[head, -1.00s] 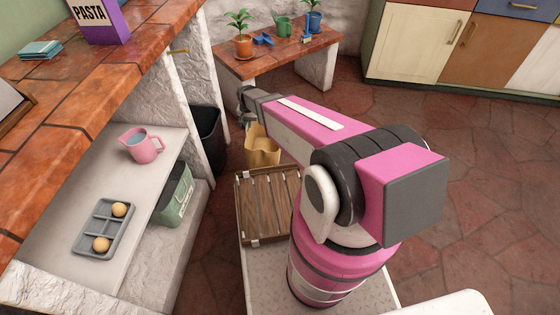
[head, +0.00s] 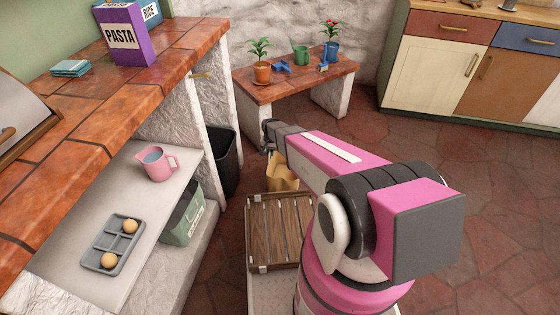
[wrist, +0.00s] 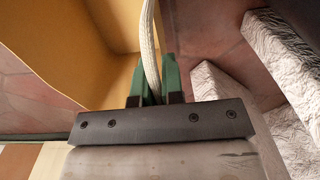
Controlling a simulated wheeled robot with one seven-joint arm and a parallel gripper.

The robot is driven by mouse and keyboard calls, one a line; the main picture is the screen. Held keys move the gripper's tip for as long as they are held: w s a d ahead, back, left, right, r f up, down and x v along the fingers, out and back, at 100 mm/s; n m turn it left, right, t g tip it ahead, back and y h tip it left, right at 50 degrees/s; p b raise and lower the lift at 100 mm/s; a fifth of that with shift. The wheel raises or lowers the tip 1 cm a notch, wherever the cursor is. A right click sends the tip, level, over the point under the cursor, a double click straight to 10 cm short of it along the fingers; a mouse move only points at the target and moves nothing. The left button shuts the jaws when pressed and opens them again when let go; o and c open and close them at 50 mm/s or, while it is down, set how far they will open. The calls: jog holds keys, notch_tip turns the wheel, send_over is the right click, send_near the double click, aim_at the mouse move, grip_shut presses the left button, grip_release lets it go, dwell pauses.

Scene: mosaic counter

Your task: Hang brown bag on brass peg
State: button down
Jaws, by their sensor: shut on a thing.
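The brown bag (head: 283,180) looks yellowish tan and hangs below my gripper (head: 268,150), partly hidden behind my arm in the head view. In the wrist view, my gripper's green fingers (wrist: 153,85) are shut on the bag's pale rope handle (wrist: 149,45), and the bag's tan wall (wrist: 70,40) fills the upper left. The brass peg (head: 201,75) sticks out from the white counter pillar under the tiled top, left of my gripper in the head view and apart from the bag.
A black bin (head: 222,160) stands beside the pillar, near the bag. A green bin (head: 182,215) is below the white shelf (head: 90,190), which holds a pink jug (head: 157,163) and a grey tray (head: 112,257). A low bench (head: 300,82) with plants stands behind. Open floor lies right.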

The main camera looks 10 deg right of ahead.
jog(key=w+d+f, duration=0.3)
jog(key=d+f, duration=0.1)
jog(key=f, duration=0.3)
jog(key=shift+d+f, duration=0.15)
jog(key=c, duration=1.2)
grip_release()
jog(key=shift+w, duration=0.1)
jog(key=shift+c, duration=0.2)
notch_tip(320, 180, up, 12)
jog(key=s+d+r+n, duration=0.1)
jog(key=s+d+r, duration=0.3)
jog(key=s+r, duration=0.7)
jog(key=s+d+r+n, duration=0.2)
jog(key=s+d+r, duration=0.1)
jog(key=s+r, duration=0.8)
jog(key=shift+s+d+r+n, duration=0.25)
jog(key=shift+s+d+n, duration=0.1)
jog(key=shift+s, duration=0.8)
